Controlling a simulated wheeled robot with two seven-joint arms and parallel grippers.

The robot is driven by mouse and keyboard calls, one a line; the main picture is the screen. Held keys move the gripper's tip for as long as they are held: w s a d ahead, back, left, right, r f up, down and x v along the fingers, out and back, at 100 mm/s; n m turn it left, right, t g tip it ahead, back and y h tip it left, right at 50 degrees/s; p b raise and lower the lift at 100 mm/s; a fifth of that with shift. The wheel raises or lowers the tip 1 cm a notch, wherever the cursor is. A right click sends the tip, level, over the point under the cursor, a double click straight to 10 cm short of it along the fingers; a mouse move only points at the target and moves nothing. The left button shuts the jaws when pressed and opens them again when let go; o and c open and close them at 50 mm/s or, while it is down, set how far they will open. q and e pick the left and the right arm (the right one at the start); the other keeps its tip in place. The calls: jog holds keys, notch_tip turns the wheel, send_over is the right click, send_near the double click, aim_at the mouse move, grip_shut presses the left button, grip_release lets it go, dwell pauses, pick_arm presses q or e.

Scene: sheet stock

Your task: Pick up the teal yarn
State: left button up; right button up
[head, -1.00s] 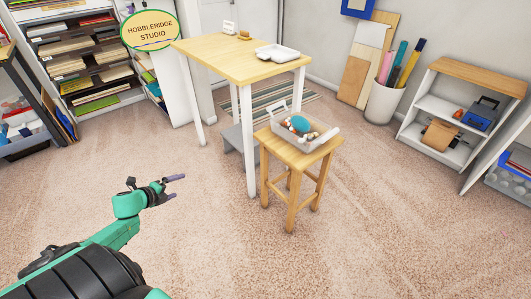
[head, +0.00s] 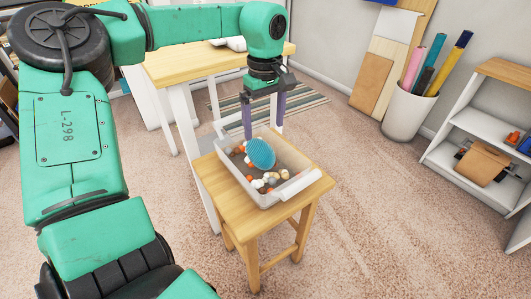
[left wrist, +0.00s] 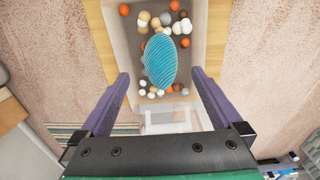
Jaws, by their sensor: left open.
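The teal yarn (head: 260,153) is a ridged oval ball lying in a pale grey bin (head: 296,187) among small orange, white, tan and grey balls. The bin sits on a wooden stool (head: 218,182). My left gripper (head: 264,133) is open and points down over the far part of the bin. In the left wrist view the yarn (left wrist: 160,60) lies ahead of and between the two purple fingers (left wrist: 160,85), and they do not appear to touch it. My right gripper is not in view.
A taller wooden table (head: 170,68) with white legs stands just behind the stool. A white bin of large pens (head: 402,110) and a white shelf (head: 450,128) are to the right. The carpet at the front right is clear.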

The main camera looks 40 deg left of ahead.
aim_at(264, 149)
pick_arm(q)
notch_tip(264, 149, down, 10)
jog(key=shift+s+f+b, duration=0.1)
jog(key=shift+s+b, duration=0.05)
jog(key=shift+b, duration=0.8)
jog(key=shift+f, duration=0.4)
jog(key=shift+r, duration=0.1)
jog(key=c, duration=1.3)
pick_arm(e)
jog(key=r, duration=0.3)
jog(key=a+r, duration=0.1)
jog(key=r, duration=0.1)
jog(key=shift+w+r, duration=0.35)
